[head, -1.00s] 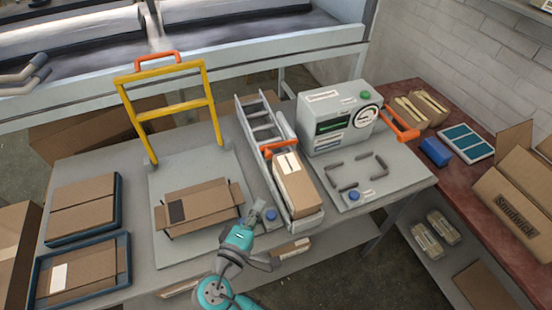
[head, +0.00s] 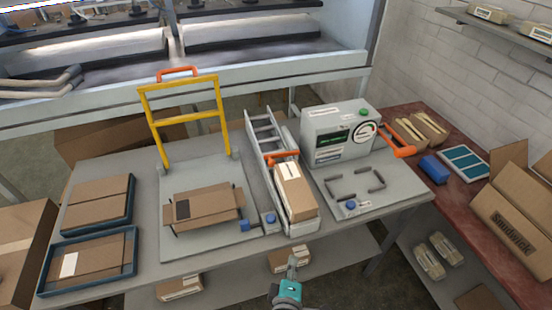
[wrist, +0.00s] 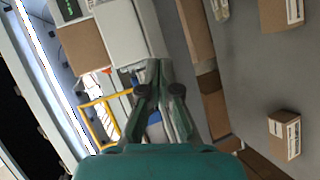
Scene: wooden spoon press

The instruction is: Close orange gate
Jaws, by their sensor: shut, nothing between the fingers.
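An orange bar (head: 282,158) lies across the narrow grey chute (head: 262,128), above a long brown box (head: 295,190) resting in it. I take this bar for the orange gate; whether it is open or shut I cannot tell. Another orange handle (head: 398,145) sticks out at the right of the grey machine (head: 338,132). A yellow upright frame (head: 186,123) with an orange top handle (head: 177,72) stands at the left plate. My gripper (head: 292,262) is shut and empty, in front of the table's front edge, apart from the chute. Its fingers also show in the wrist view (wrist: 160,75).
A blue knob (head: 270,218) sits beside the chute. Blue trays (head: 92,262) with cartons are at left. Boxes lie on the shelf below. The red side bench (head: 480,215) is at right.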

